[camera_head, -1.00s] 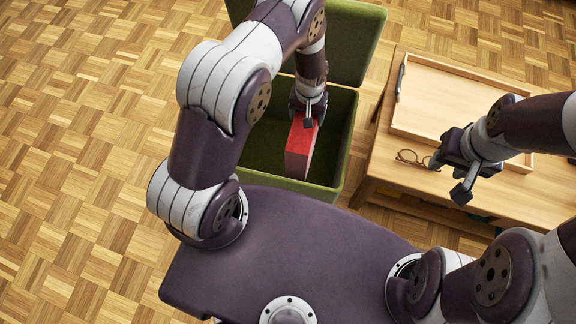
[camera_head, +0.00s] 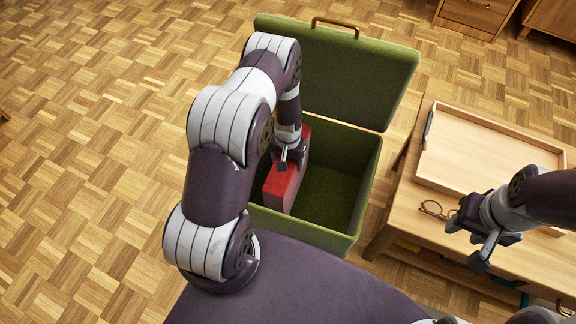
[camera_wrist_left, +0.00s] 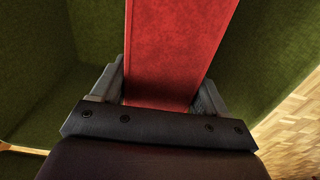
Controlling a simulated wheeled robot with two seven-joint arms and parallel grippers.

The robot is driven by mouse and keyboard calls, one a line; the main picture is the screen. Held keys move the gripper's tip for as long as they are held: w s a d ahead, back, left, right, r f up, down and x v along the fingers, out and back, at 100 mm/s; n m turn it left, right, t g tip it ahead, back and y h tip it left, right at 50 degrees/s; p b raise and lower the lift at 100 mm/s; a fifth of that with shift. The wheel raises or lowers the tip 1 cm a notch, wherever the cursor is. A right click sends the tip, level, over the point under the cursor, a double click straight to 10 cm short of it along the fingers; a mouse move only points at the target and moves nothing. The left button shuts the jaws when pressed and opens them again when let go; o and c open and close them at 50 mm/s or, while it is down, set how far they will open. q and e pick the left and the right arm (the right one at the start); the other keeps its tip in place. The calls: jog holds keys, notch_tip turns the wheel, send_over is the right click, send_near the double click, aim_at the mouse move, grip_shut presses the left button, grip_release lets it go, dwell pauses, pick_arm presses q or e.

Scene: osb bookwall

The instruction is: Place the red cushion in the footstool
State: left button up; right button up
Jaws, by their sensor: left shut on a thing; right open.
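The red cushion (camera_head: 285,184) is a box-like block, partly hidden by my left arm in the head view. My left gripper (camera_head: 291,160) is shut on its upper edge. The left wrist view shows the cushion (camera_wrist_left: 177,50) between the two fingers (camera_wrist_left: 163,95). The green footstool (camera_head: 346,237) is an open box, and its lid (camera_head: 345,75) stands raised at the back. The cushion is inside the opening, towards its left side; I cannot tell if it touches the floor of the box. My right gripper (camera_head: 478,249) is open and empty over the table.
A low wooden table (camera_head: 425,190) stands right of the footstool, with a wooden tray (camera_head: 480,150) and glasses (camera_head: 434,209) on it. Wooden furniture (camera_head: 480,14) is at the top right. The parquet floor (camera_head: 90,150) at left is clear.

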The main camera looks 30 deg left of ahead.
pick_arm(q)
notch_tip(320, 180, down, 3)
jog(key=shift+f+b, duration=0.1)
jog(key=shift+b, duration=0.5)
jog(key=o, duration=1.7)
jog(key=shift+f, duration=0.1)
notch_tip(320, 180, up, 12)
jog(key=p, duration=0.5)
jog(key=shift+f, duration=0.25)
notch_tip(320, 180, up, 11)
jog(key=d, duration=0.3)
jog(key=shift+m+t, duration=0.7)
jog(key=shift+m, duration=0.2)
jog(key=s+d+r, duration=0.1)
jog(key=s+r, duration=0.3)
jog(key=s+d+r, duration=0.1)
jog(key=s+r, duration=0.3)
jog(key=r, duration=0.1)
jog(key=s+d+r, duration=0.2)
jog(key=s+r, duration=0.2)
jog(key=s, duration=0.1)
jog(key=shift+r, duration=0.2)
